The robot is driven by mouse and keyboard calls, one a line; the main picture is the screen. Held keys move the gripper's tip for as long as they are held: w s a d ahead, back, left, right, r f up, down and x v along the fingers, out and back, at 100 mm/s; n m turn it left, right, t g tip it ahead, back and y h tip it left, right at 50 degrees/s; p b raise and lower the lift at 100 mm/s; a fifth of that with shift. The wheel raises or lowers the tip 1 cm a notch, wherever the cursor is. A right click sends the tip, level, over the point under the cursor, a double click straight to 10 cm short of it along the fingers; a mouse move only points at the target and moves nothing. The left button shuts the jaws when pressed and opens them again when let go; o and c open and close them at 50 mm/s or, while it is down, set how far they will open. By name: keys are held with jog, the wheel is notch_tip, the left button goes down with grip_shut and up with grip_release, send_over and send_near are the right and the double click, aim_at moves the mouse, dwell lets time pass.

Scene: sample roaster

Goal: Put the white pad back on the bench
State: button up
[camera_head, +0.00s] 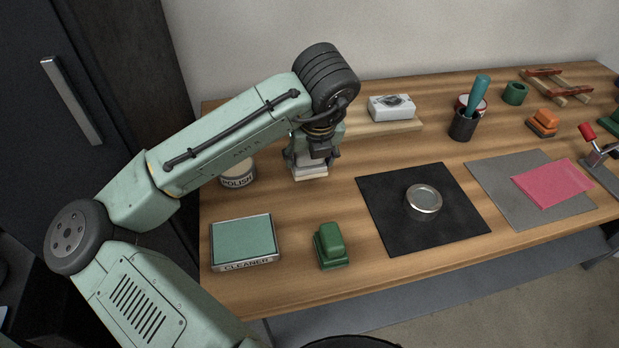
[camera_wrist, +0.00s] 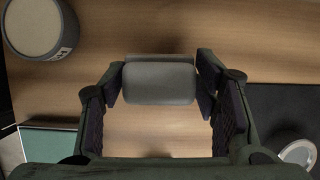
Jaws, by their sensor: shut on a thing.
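The white pad (camera_head: 310,172) is between the fingers of my gripper (camera_head: 312,160), at the back left part of the wooden bench (camera_head: 300,283). In the wrist view the pad (camera_wrist: 160,84) looks grey and spans the gap between the two fingertips (camera_wrist: 162,88). My gripper is shut on it and points down. The pad is low over the bench or on it; I cannot tell whether its underside touches the wood. The fingers hide part of the pad in the head view.
The polish tin (camera_head: 238,177) is left of the pad, and a wooden board with a white box (camera_head: 391,107) is behind right. The cleaner box (camera_head: 244,240), a green pad (camera_head: 330,246) and a black mat (camera_head: 385,215) with a round tin (camera_head: 424,200) lie nearer. Bare wood surrounds my gripper.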

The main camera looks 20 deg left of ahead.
aim_at(310, 165)
notch_tip(310, 165, down, 4)
jog(key=b, duration=0.3)
jog(key=shift+r, duration=0.25)
jog(key=shift+f, duration=0.15)
jog(key=o, duration=1.2)
jog(key=v, duration=1.2)
jog(key=shift+p, duration=0.4)
